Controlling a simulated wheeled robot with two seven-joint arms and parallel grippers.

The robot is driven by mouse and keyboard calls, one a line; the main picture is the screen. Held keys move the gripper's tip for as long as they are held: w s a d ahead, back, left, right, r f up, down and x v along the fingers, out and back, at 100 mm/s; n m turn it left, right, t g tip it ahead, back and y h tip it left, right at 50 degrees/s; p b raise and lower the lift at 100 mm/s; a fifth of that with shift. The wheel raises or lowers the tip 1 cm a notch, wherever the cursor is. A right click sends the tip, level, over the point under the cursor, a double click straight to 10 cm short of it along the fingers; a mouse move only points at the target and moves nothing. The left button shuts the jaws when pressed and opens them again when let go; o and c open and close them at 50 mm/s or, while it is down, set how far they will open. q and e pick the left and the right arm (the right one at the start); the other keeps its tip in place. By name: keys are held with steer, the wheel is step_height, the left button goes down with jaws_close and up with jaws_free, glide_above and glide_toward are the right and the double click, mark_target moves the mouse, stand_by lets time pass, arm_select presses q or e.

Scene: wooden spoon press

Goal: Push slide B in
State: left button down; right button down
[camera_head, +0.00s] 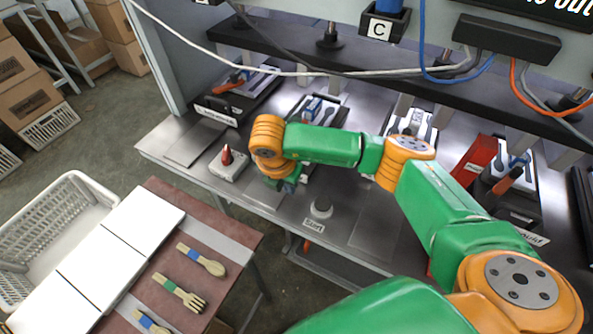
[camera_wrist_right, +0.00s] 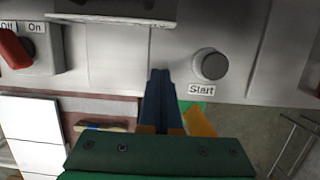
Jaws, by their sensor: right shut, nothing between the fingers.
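The slide I take to be slide B (camera_head: 334,104) is the middle-left one on the steel bench, with a blue part on it. Its own letter does not show, and my right arm covers its front. My right gripper (camera_head: 290,186) points down in front of it, partly hidden by its own wrist. In the right wrist view the gripper (camera_wrist_right: 160,74) is shut and empty, its blue fingers together. Their tips are close to the front edge of a slide-like plate (camera_wrist_right: 110,18); I cannot tell whether they touch. My left gripper is not in view.
The start button (camera_head: 321,208) is right of my gripper, and a box with a red switch (camera_head: 229,162) is left. Other slides stand at left (camera_head: 240,92) and right (camera_head: 522,190). A brown table (camera_head: 235,232) with wooden cutlery is front left. Cables hang above the bench.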

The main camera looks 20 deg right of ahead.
steer(key=shift+x, duration=1.1)
steer(key=w+d, duration=0.1)
steer(key=w+d+p, duration=0.1)
steer(key=shift+w+d+r+p, duration=0.1)
steer(key=shift+w+r+p, duration=0.05)
steer(key=shift+w+p, duration=0.15)
steer(key=shift+w+d, duration=0.1)
steer(key=shift+d, duration=0.35)
steer(key=shift+w, duration=0.1)
steer(key=shift+w, duration=0.1)
